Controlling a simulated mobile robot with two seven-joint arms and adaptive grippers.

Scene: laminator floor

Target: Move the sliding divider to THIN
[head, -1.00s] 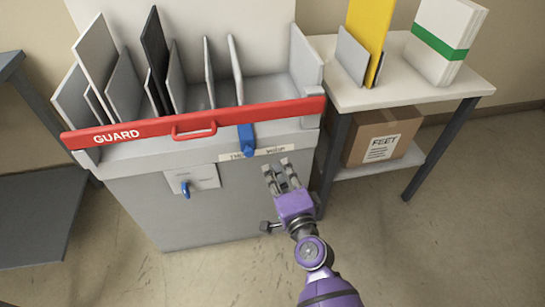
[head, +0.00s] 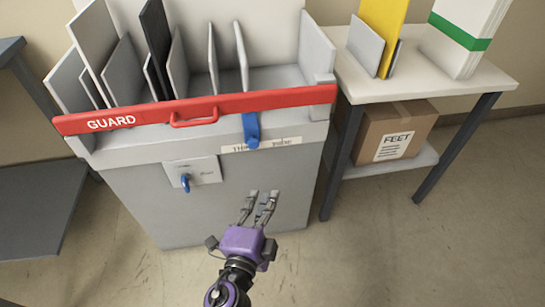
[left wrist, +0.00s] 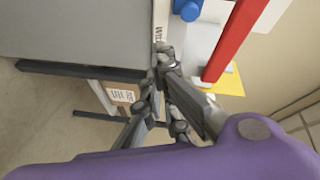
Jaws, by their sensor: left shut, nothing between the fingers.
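The sliding divider shows by its blue handle (head: 251,130), which hangs over the front of the grey bin just below the red guard bar. A pale label strip (head: 286,142) runs under the handle; its left word starts with "TH", and the handle stands around the strip's middle. The handle's blue end also shows at the top of the left wrist view (left wrist: 187,10). My left gripper (head: 259,200) is shut and empty, in front of the bin's front face, below the strip and apart from the handle. My right gripper is not in view.
The red guard bar (head: 108,122) crosses the bin front. Several upright panels (head: 157,45) stand in the bin. A white side table (head: 440,85) with a cardboard box (head: 395,130) below stands at the right.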

